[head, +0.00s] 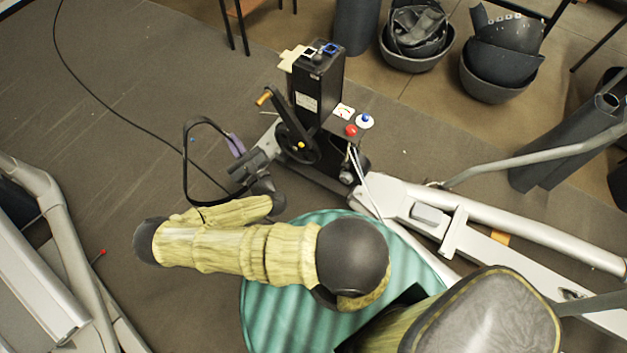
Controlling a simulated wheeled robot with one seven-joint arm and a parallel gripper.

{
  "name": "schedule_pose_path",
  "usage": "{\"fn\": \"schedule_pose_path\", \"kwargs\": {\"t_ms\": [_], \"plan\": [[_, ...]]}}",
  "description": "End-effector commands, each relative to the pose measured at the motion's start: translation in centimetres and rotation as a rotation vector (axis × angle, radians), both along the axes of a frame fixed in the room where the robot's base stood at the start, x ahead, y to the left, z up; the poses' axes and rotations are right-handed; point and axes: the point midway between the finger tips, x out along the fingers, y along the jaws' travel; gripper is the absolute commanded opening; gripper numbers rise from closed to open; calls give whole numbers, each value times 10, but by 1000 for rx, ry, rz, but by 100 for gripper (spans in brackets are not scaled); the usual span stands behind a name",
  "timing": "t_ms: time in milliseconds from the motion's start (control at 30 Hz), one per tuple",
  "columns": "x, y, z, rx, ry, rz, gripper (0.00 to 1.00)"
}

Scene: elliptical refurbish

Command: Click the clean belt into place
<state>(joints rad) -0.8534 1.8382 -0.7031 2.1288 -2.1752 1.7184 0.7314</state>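The belt (186,163) is a thin black loop in the head view, left of the elliptical's drive unit. My gripper (238,148), grey with a purple part, is at the loop's right side and appears shut on it; the fingertips are small and partly hidden. The loop sticks out to the left of my gripper, apart from the drive unit. The drive unit (318,88) is a black upright box with a black round pulley (298,143) and a crank with an orange handle (264,97). My gripper is just left of and below the pulley.
A red knob (351,130) and a blue-and-white knob (365,121) sit right of the drive unit. The elliptical's pale frame (480,225) runs to the lower right. Black tubs (495,70) stand at the back right. A black cable (95,95) crosses the mat at left.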

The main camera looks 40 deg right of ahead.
Motion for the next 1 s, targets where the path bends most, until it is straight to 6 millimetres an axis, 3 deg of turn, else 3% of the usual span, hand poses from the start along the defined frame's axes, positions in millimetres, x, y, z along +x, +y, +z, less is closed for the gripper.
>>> {"fn": "schedule_pose_path", "kwargs": {"t_ms": [300,467,1000], "plan": [[0,0,-1,0,0,-1,0],[1,-5,-14,15,-2,-17,0],[12,-68,-129,264,-55,-227,0]]}}
